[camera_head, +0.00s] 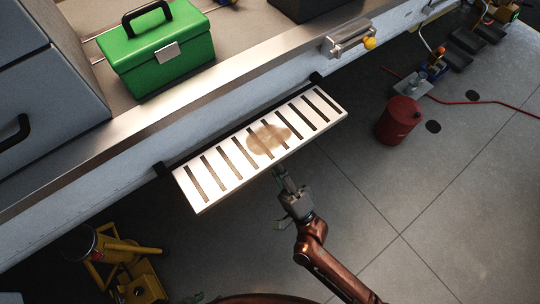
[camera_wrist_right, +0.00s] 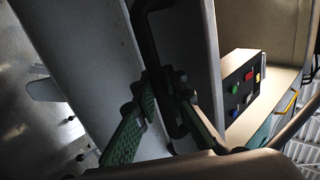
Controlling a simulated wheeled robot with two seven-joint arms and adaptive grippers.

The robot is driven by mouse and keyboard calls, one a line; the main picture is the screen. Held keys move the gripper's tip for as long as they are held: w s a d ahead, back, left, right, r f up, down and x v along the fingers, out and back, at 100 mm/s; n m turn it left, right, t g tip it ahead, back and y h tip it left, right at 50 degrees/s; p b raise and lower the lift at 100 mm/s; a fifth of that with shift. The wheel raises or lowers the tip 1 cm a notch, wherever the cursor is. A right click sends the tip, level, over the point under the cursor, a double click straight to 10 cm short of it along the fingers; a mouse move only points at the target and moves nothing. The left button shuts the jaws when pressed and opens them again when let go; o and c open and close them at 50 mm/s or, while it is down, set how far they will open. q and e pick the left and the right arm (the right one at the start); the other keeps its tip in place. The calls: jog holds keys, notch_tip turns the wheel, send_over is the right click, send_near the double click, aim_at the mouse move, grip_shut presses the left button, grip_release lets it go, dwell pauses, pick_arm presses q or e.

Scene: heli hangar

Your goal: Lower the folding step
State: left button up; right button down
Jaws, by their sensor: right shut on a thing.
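The folding step (camera_head: 236,165) is a pale slatted tread with a brown stain, along the sill below the open bay in the head view. Dark brackets at its two back corners join it to the sill; its exact tilt is hard to judge. In the right wrist view, my right gripper (camera_wrist_right: 163,86), with green finger pads, is shut on a black handle (camera_wrist_right: 146,32) on a grey panel.
A green toolbox (camera_head: 157,60) stands on the bay floor above the sill. A red canister (camera_head: 397,121) and a red hose lie on the floor to the right. Yellow equipment (camera_head: 128,250) stands lower left. The right wrist view shows a button box (camera_wrist_right: 243,87).

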jog(key=c, duration=2)
grip_release()
jog(key=shift+o, duration=0.2)
jog(key=v, duration=1.2)
jog(key=shift+f, duration=0.1)
